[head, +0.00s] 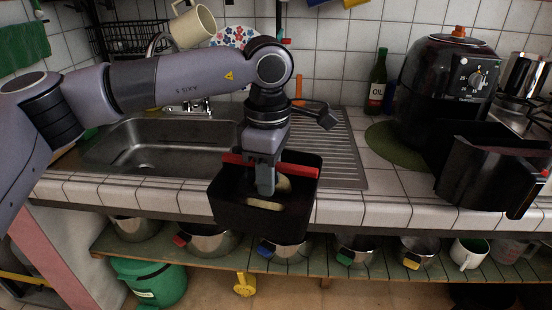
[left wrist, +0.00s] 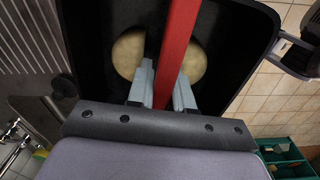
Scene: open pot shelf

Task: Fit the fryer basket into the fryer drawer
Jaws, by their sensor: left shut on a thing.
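The fryer basket (head: 232,210) is a black, open-topped box with a red bar (head: 305,170) across its top. My left gripper (head: 265,185) is shut on the red bar and holds the basket at the counter's front edge, in front of the sink and drainboard. Pale round pieces (left wrist: 128,55) lie inside the basket. In the left wrist view the red bar (left wrist: 178,45) passes between my fingers. The fryer drawer (head: 480,180) is black and pulled out from the fryer (head: 445,90) at the right, well apart from the basket. My right gripper is not seen.
A dark bottle (head: 377,80) stands behind a green round mat (head: 392,140), left of the fryer. The sink (head: 150,145) is at the left. Pots (head: 210,240) and a white mug (head: 468,253) stand on the low shelf. The counter between basket and drawer is mostly clear.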

